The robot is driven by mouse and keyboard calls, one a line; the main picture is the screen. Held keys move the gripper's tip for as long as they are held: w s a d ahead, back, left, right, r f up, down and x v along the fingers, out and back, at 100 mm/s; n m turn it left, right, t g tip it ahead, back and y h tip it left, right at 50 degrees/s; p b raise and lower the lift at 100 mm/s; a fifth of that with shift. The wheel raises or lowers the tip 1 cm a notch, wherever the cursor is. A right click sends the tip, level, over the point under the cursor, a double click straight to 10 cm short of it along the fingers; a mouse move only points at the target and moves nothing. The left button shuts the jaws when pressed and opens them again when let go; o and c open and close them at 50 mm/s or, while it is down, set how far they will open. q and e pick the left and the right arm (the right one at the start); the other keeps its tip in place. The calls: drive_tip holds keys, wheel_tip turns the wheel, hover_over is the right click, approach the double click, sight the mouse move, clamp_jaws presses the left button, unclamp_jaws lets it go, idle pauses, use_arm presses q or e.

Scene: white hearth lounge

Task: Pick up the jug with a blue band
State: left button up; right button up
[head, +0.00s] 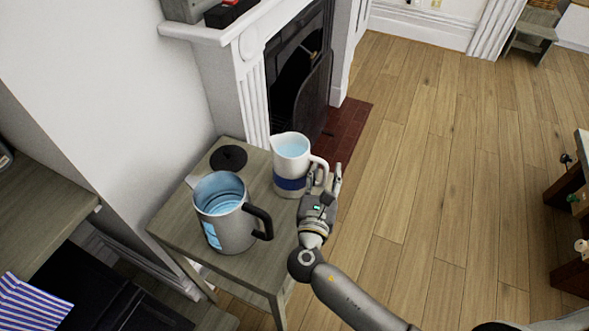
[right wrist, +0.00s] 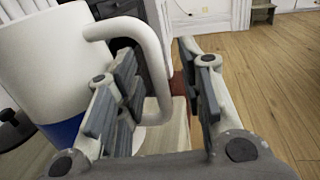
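The white jug with a blue band (head: 291,165) stands upright near the far right edge of a small wooden table (head: 262,268). Its handle faces right, toward my right gripper (head: 326,180). In the right wrist view the jug (right wrist: 45,70) fills the left side. The fingers of my right gripper (right wrist: 168,92) are spread apart, with the outer part of the handle between them. A gap shows between the handle and the right finger. The left finger hides part of the handle; I cannot tell if it touches. My left gripper is not in view.
A grey jug with a black handle (head: 232,228) stands nearer on the same table. A round black object (head: 228,158) lies behind it. The white fireplace surround (head: 232,90) rises beyond the table. Open wooden floor (head: 440,170) lies to the right.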

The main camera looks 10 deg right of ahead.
clamp_jaws()
idle(0.4)
drive_tip(key=shift+r, duration=0.15)
drive_tip(key=shift+r, duration=0.1)
drive_tip(key=shift+r, duration=0.6)
drive_tip(key=s+d+r+p, duration=0.2)
drive_tip(key=s+d+r, duration=0.2)
drive_tip(key=s+r, duration=0.7)
drive_tip(key=shift+s+r, duration=0.3)
drive_tip(key=shift+s, duration=0.9)
